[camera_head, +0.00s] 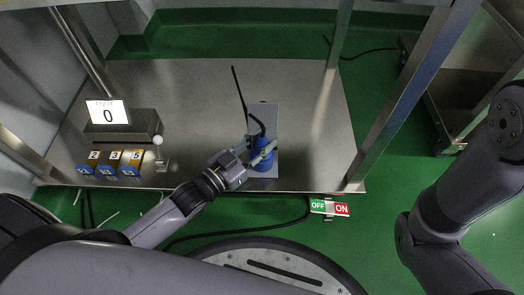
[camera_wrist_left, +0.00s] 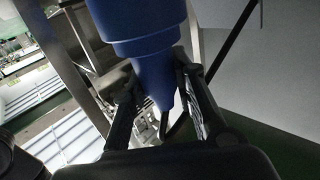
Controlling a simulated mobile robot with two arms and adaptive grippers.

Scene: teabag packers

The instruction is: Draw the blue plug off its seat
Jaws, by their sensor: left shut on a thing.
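The blue plug (camera_head: 263,157) is at the light grey plate (camera_head: 266,116) on the metal table. My left gripper (camera_head: 261,152) reaches it from the left and is shut on it. In the left wrist view the plug (camera_wrist_left: 150,62) is a stepped blue body whose narrow end sits between my two fingers (camera_wrist_left: 156,110). A black cable rises from near the plug and bends over the plate. The plug's far end and its seat are hidden, so I cannot tell whether they touch. My right gripper is outside both views; only part of that arm shows at the right.
A display reading 0 (camera_head: 108,113) stands on the table's left. Numbered blue and yellow blocks (camera_head: 112,163) and a small lever with a white knob (camera_head: 159,150) are near it. A metal post (camera_head: 410,90) rises at the right. An OFF/ON sign (camera_head: 329,207) is at the front edge.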

